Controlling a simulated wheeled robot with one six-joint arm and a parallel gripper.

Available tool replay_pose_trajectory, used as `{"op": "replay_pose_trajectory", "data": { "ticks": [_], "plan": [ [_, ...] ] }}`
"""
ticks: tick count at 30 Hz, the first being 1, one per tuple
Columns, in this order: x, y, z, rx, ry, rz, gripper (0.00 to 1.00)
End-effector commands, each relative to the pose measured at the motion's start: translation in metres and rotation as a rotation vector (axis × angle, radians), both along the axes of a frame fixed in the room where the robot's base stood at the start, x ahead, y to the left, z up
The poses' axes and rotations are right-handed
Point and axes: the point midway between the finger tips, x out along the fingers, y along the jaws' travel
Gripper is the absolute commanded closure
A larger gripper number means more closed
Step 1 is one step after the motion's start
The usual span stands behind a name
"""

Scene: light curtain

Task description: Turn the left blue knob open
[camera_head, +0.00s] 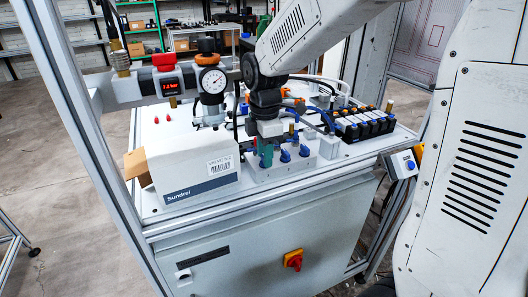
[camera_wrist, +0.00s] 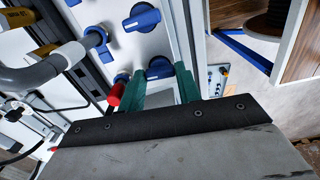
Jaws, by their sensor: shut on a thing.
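My gripper (camera_head: 266,157) points down at the left end of the row of blue knobs on the pale valve block (camera_head: 290,170). Its green fingers hide most of the left blue knob in the head view. In the wrist view, the left blue knob (camera_wrist: 158,68) sits between the two green fingertips of my gripper (camera_wrist: 160,82), which is shut on it. Another blue knob (camera_head: 285,156) stands just right of the gripper, with a further one (camera_head: 304,151) beyond it. The wrist view also shows a large blue knob (camera_wrist: 142,18) farther up the panel.
A white box labelled Sundrel (camera_head: 190,165) stands close left of the gripper. A pressure gauge (camera_head: 212,80) rises behind it. A black valve bank (camera_head: 360,124) is to the right. A red part (camera_wrist: 116,94) lies beside the left finger, near a grey hose (camera_wrist: 55,65).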

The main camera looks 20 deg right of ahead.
Motion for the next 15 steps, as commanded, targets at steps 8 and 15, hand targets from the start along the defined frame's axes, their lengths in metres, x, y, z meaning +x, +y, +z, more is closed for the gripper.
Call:
{"op": "replay_pose_trajectory", "data": {
  "ticks": [8, 15],
  "plan": [
    [0.0007, -0.0001, 0.0009, 0.0, -0.003, 0.069, 0.89],
    [0.0008, 0.0, 0.0009, 0.0, -0.003, 0.08, 0.89]
  ]
}}
